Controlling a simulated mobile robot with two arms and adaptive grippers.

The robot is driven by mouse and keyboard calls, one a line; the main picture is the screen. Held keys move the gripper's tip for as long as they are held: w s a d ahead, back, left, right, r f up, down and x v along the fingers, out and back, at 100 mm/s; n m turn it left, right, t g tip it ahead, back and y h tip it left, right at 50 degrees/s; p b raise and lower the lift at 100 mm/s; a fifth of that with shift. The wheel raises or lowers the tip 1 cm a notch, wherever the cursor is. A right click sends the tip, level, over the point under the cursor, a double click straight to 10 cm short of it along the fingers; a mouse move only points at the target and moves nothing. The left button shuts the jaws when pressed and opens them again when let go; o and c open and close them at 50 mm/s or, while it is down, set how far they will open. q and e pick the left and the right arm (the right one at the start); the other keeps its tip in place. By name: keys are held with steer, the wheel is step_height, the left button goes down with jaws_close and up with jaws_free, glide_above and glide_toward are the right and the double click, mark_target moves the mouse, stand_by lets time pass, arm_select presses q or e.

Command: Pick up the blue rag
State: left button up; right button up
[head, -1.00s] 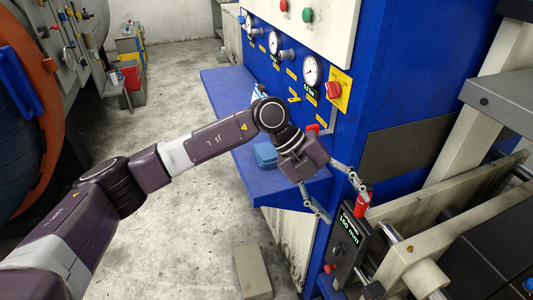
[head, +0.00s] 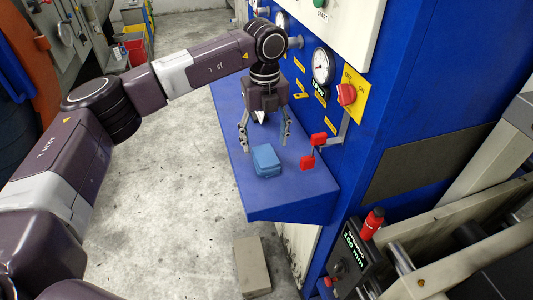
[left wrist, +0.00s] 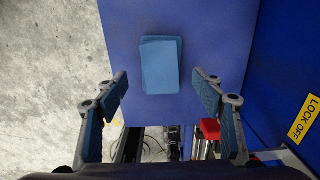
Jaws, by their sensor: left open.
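The blue rag (head: 266,160) lies folded on the blue shelf (head: 285,205) of the press, near its front end. It also shows in the left wrist view as a light blue rectangle (left wrist: 161,68), ahead of the fingers and centred between them. My left gripper (head: 265,146) is open and empty, fingers spread, pointing down over the shelf just behind the rag in the head view. In the left wrist view the two fingers (left wrist: 162,90) stand apart on either side, not touching the rag. My right gripper is in neither view.
A red-handled lever (head: 312,150) sticks out over the shelf right of the rag. Gauges (head: 322,66) and a red lock-off switch (head: 346,94) are on the panel. A box with a display (head: 350,248) stands lower right. A grey block (head: 251,265) lies on the floor.

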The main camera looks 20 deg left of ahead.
mark_target(266, 154)
arm_select(q)
steer(key=shift+s+f+p, duration=0.2)
steer(key=shift+f+p, duration=0.15)
steer(key=shift+p, duration=0.05)
step_height(266, 154, down, 3)
steer(key=shift+w+d+r+p, duration=0.1)
steer(key=shift+w+r+p, duration=0.05)
steer(key=shift+p, duration=0.5)
steer(key=shift+w+f, duration=0.1)
steer(key=shift+f, duration=0.8)
steer(key=c, duration=1.3)
steer(key=shift+o, duration=0.2)
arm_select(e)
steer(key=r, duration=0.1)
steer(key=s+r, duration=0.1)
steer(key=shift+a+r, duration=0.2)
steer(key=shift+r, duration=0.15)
arm_select(q)
steer(key=shift+r, duration=0.1)
